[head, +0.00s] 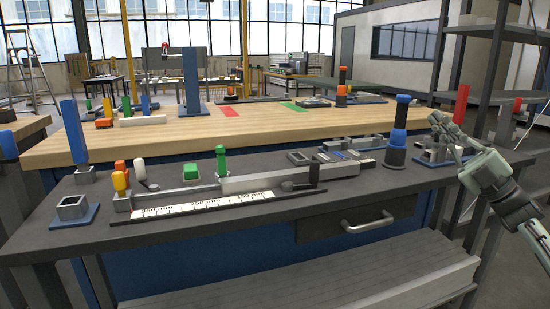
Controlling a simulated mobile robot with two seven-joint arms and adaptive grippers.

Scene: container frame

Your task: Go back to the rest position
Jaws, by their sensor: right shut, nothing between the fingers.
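My right arm comes in from the right edge. Its gripper (440,122) is shut and empty, above the right end of the near dark workbench (250,235). From this angle it overlaps the small blue-and-grey fixture (432,155) on that end; I cannot tell the exact gap. My left gripper is not in view.
A blue-and-black cylinder stack (398,130) stands left of my right gripper. A grey slide fixture (275,180) with a measuring scale (205,208) lies along the bench. A square holder (73,209) stands far left. A wooden-topped bench (270,125) stands behind. A rack stands at right.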

